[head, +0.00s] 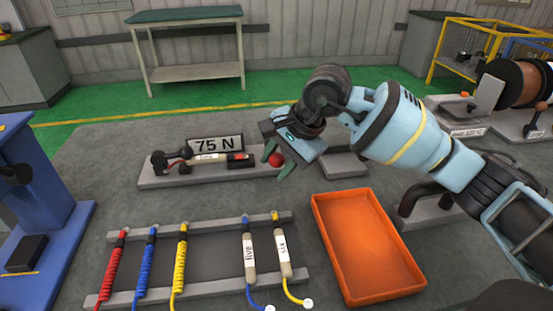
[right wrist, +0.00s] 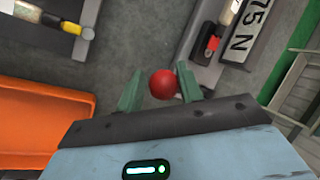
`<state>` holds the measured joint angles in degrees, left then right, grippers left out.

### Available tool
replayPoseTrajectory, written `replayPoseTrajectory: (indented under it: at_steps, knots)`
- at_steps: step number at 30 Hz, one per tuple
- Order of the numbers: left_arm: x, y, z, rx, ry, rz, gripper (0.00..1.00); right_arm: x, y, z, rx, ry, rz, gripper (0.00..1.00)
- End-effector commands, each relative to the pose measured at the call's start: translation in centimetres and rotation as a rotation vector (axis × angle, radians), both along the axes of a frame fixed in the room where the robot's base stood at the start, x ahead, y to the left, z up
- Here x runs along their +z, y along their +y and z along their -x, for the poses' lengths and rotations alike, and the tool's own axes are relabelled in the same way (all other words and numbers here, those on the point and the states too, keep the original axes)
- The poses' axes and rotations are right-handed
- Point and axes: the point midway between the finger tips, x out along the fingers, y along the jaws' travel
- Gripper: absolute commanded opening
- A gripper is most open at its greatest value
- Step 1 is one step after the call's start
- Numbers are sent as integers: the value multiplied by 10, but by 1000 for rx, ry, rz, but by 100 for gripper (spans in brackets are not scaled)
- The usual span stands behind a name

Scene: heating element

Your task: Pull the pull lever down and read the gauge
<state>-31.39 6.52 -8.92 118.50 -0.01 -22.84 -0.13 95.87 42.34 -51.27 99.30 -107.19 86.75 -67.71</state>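The pull lever shows as a red ball knob (head: 275,159) at the right of a grey test base (head: 155,181); its shaft is hidden. In the right wrist view the red ball knob (right wrist: 163,84) sits between my green fingers, with a gap on the left side and close to the right finger. My right gripper (head: 277,166) is open around the knob; it also shows in the right wrist view (right wrist: 158,87). A "75 N" plate (head: 214,145) stands behind the base. No gauge dial can be made out. My left gripper is out of view.
A labelled connector (head: 207,158) with a red end lies on the base. In front is a rack (head: 190,222) with coloured coiled leads and two labelled connectors. An orange tray (head: 318,212) lies at right. A blue stand (head: 45,205) is at left.

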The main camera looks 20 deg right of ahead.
Motion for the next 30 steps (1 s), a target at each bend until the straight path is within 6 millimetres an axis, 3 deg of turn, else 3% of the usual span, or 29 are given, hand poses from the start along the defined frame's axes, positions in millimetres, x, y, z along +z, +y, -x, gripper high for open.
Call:
replayPoseTrajectory:
  at_steps: [3, 13, 24, 30]
  knots:
    - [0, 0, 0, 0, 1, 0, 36, -2, -2, 0, -3, 3, 3, 49]
    - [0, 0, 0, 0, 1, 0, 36, 4, -2, 0, -3, -5, 0, 49]
    - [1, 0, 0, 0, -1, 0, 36, 54, -20, 17, -4, -7, 2, 49]
    - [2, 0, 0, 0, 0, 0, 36, 69, -25, 23, -4, -4, 2, 49]
